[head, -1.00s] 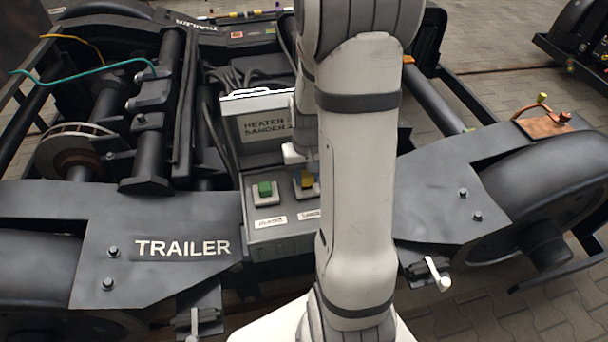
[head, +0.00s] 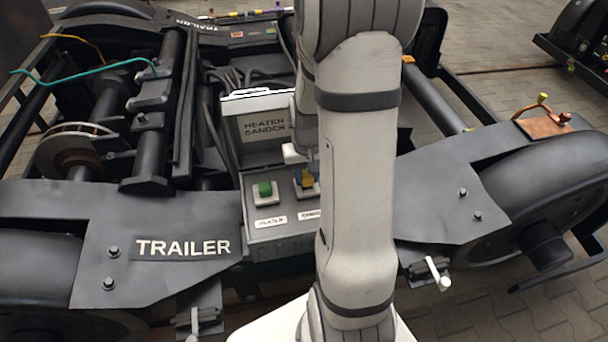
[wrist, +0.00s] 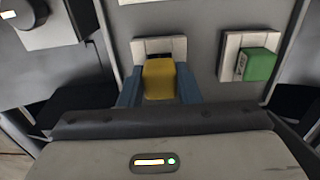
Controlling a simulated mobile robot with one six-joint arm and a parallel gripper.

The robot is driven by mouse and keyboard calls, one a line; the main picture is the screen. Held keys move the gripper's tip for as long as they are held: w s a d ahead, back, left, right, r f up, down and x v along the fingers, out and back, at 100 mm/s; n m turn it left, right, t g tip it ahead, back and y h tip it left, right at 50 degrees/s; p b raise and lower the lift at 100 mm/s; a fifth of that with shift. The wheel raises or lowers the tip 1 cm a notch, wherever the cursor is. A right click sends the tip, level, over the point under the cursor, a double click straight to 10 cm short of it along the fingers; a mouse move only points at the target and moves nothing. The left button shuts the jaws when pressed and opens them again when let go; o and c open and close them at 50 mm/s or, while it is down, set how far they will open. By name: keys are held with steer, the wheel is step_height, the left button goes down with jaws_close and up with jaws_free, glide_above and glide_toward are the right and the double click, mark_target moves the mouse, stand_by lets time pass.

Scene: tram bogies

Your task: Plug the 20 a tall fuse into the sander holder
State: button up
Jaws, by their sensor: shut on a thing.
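The yellow fuse (head: 308,180) is at the sander holder, the right one of two pale holders on the grey box in the head view. The wrist view shows the yellow fuse (wrist: 159,79) between the blue fingertips of my gripper (wrist: 160,88), which is shut on it. The sander holder (wrist: 140,47) shows just above the fuse, with a dark slot partly visible. The fuse overlaps the holder's lower part; I cannot tell how deep it sits. My arm hides part of the holder in the head view.
A green fuse (head: 265,189) sits in the heater holder, left of the sander holder; it also shows in the wrist view (wrist: 258,65). The raised box lid (head: 262,125) stands behind. Dark bogie frame plates (head: 150,215) flank the box.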

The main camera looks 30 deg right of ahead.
mark_target(307, 175)
steer(key=shift+f+b, duration=0.4)
steer(key=shift+f, duration=0.1)
steer(key=o, duration=1)
step_height(307, 175, up, 8)
steer(key=shift+f+p, duration=0.1)
steer(key=shift+p, duration=1)
steer(key=s+a+r+n+t+p, duration=0.1)
steer(key=s+a+r+p, duration=0.3)
steer(key=r, duration=0.5)
steer(key=s+a+r+n+p, duration=0.1)
steer(key=s+a+r+p, duration=0.3)
steer(key=r+p, duration=0.3)
steer(key=s+a+r+n+t+p, duration=0.1)
steer(key=s+a+r+p, duration=0.3)
steer(key=r, duration=0.8)
steer(key=shift+a+r+t+p, duration=0.35)
steer(key=shift+a+p, duration=0.1)
steer(key=shift+p, duration=0.35)
